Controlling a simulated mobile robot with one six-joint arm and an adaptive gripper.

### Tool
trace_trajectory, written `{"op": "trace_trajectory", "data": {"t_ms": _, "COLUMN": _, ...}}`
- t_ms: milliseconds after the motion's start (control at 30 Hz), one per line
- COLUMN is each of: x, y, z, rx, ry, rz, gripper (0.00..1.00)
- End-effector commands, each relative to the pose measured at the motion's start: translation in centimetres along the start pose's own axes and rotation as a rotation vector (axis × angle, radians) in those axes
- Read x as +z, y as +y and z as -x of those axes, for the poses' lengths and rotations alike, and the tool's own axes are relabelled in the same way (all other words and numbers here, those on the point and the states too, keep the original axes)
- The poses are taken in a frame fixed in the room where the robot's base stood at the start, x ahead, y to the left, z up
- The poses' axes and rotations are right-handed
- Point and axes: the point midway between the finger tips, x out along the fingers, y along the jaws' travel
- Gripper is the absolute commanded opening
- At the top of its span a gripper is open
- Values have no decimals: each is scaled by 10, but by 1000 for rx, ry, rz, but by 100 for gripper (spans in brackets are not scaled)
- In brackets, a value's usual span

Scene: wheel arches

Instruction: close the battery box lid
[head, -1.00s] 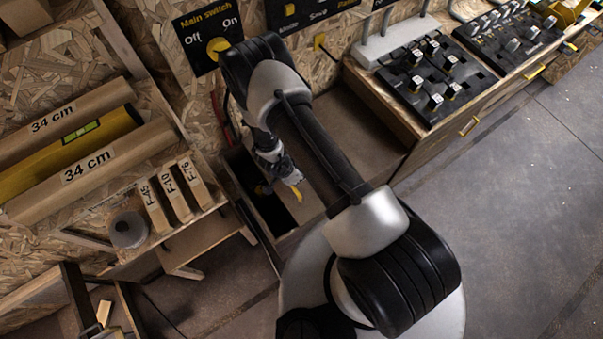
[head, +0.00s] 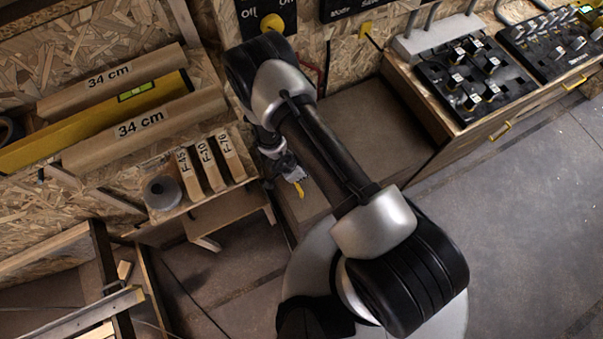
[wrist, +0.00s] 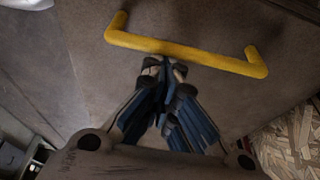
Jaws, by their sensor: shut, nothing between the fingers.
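The battery box lid (wrist: 110,75) is a flat grey-brown panel that fills much of the wrist view. Its yellow bar handle (wrist: 190,52) crosses the upper part of that view. My gripper (wrist: 164,66) is shut and empty, its fingertips right at the near side of the handle; I cannot tell if they touch it. In the head view my gripper (head: 294,175) is low beside the wall bench, with a bit of yellow (head: 299,190) at its tip. The lid (head: 312,207) shows there as a brown surface, partly hidden by my arm. No dark opening shows.
A shelf (head: 205,205) with labelled wooden blocks and a grey tape roll (head: 162,192) stands left of my gripper. A main switch panel (head: 262,17) is on the wall above. A cabinet (head: 470,140) with black battery chargers is at right. Grey floor is clear at lower right.

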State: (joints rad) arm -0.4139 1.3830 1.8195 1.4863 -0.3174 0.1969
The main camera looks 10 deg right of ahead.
Motion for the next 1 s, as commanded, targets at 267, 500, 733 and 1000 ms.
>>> {"op": "trace_trajectory", "data": {"t_ms": 267, "x": 5, "y": -3, "z": 20, "rx": -6, "ry": -12, "rz": 7, "gripper": 0}}
{"op": "trace_trajectory", "data": {"t_ms": 500, "x": 1, "y": -3, "z": 71, "rx": -7, "ry": -8, "rz": 1, "gripper": 0}}
{"op": "trace_trajectory", "data": {"t_ms": 733, "x": -1, "y": -1, "z": 108, "rx": -3, "ry": -3, "rz": 0, "gripper": 0}}
{"op": "trace_trajectory", "data": {"t_ms": 1000, "x": -2, "y": 0, "z": 120, "rx": 0, "ry": -2, "rz": 0, "gripper": 0}}
